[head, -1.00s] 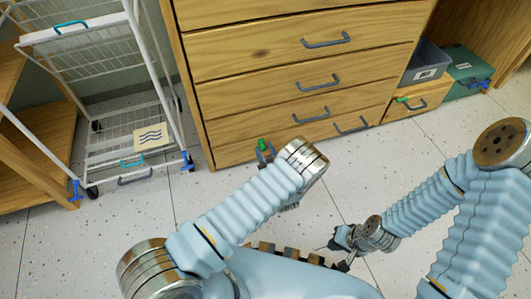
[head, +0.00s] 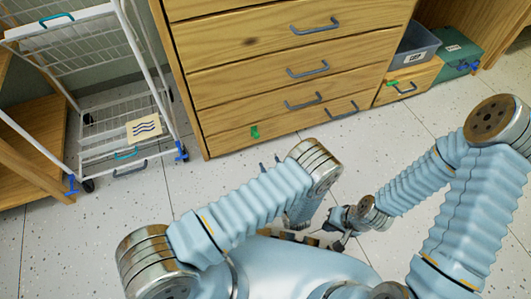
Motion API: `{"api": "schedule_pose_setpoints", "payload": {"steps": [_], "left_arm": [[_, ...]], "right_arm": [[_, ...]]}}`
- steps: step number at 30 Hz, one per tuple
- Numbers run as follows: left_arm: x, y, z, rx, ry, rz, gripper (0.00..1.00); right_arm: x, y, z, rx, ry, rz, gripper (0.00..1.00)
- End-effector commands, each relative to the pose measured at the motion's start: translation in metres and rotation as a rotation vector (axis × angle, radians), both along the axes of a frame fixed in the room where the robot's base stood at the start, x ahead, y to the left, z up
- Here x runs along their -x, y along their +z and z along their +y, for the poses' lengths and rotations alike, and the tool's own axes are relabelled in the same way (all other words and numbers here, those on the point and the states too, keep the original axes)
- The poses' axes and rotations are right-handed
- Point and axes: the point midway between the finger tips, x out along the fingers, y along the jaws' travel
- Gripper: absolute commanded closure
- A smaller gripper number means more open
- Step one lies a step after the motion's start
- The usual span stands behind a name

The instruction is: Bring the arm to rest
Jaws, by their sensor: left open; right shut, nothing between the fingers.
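My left arm (head: 245,205) comes in from the left and bends at a metal joint in the middle. Two grey fingertips of my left gripper (head: 270,163) show apart beyond that joint, over the floor, short of the drawer cabinet; the rest of this gripper is hidden behind the arm. They hold nothing visible. My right arm (head: 465,215) reaches down and left. My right gripper (head: 337,239) is low, just right of the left arm's folded part; its dark fingers are small and partly hidden, and no object shows in it.
A wooden drawer cabinet (head: 290,75) with grey handles and a green tag (head: 254,132) stands ahead. A white wire cart (head: 150,95) with a labelled card (head: 144,128) is left. A grey bin (head: 416,48) and green box (head: 456,52) are right. Speckled floor (head: 120,225) between is clear.

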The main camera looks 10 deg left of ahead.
Motion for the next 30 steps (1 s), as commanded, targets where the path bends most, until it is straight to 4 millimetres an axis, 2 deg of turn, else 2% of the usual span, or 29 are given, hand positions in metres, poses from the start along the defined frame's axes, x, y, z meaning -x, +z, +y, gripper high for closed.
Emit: {"api": "schedule_pose_setpoints", "payload": {"steps": [6,22,26,28,30], "left_arm": [[0.010,0.000,-0.007,-0.001,-0.001,0.000,0.49],[0.009,-0.002,-0.005,0.010,0.001,0.018,0.49],[-0.001,-0.020,0.012,0.117,-0.011,0.210,0.49],[0.000,-0.038,0.024,0.234,-0.046,0.409,0.49],[0.012,-0.051,0.030,0.363,-0.111,0.619,0.49]], "right_arm": [[0.000,0.001,0.000,0.000,0.000,0.001,1.00],[0.000,0.001,0.000,0.000,0.000,0.000,1.00],[0.000,0.001,0.000,0.000,0.000,0.000,1.00],[0.000,0.001,0.000,0.000,0.000,0.000,1.00],[0.000,0.001,0.000,0.000,0.000,0.001,1.00]]}}
